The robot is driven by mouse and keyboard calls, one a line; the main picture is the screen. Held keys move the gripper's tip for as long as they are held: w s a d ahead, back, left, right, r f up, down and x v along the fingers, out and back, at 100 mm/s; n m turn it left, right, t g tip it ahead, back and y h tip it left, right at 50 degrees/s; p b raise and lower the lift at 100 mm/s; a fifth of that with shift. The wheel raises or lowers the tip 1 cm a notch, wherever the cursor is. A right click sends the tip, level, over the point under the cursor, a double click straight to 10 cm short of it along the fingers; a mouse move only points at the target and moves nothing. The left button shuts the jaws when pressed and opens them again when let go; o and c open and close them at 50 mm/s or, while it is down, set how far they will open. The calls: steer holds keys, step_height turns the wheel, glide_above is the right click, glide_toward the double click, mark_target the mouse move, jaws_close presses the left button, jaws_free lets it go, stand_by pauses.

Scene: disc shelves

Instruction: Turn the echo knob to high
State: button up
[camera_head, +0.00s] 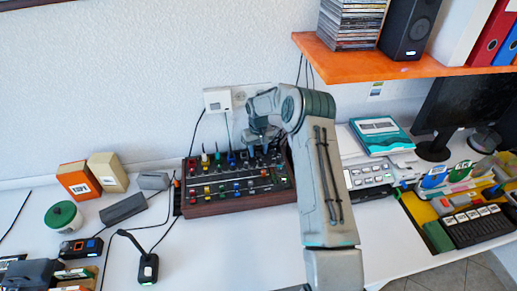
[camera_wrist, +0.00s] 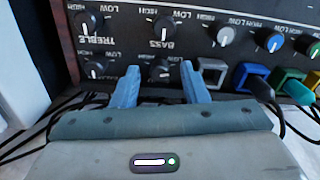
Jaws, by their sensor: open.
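The mixer (camera_head: 238,203) is a dark panel with a brown wooden casing, with rows of coloured knobs and sliders, standing on the white desk against the wall. In the wrist view, its dark panel (camera_wrist: 120,62) shows black knobs with TREBLE, BASS, HIGH and LOW lettering. My gripper (camera_wrist: 160,67) is open, its two blue fingers on either side of a black knob (camera_wrist: 158,72) with a white pointer line. I cannot tell whether the fingers touch it. No echo label is readable, so I cannot tell which knob is echo. In the head view my arm hides part of the mixer.
Cables run beside the panel. An orange shelf (camera_head: 400,66) overhangs at the right. A desk microphone (camera_head: 147,266) stands front left. Desk in front of the mixer is clear.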

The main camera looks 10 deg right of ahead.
steer(key=shift+f, duration=0.15)
jaws_close()
steer(key=shift+b, duration=0.4)
steer(key=shift+f+m+b, duration=0.15)
steer(key=shift+m+b, duration=1.75)
steer(key=shift+b, duration=0.05)
steer(key=m+b, duration=0.3)
steer(key=m, duration=0.2)
steer(key=shift+r, duration=0.2)
steer(key=shift+m, duration=0.4)
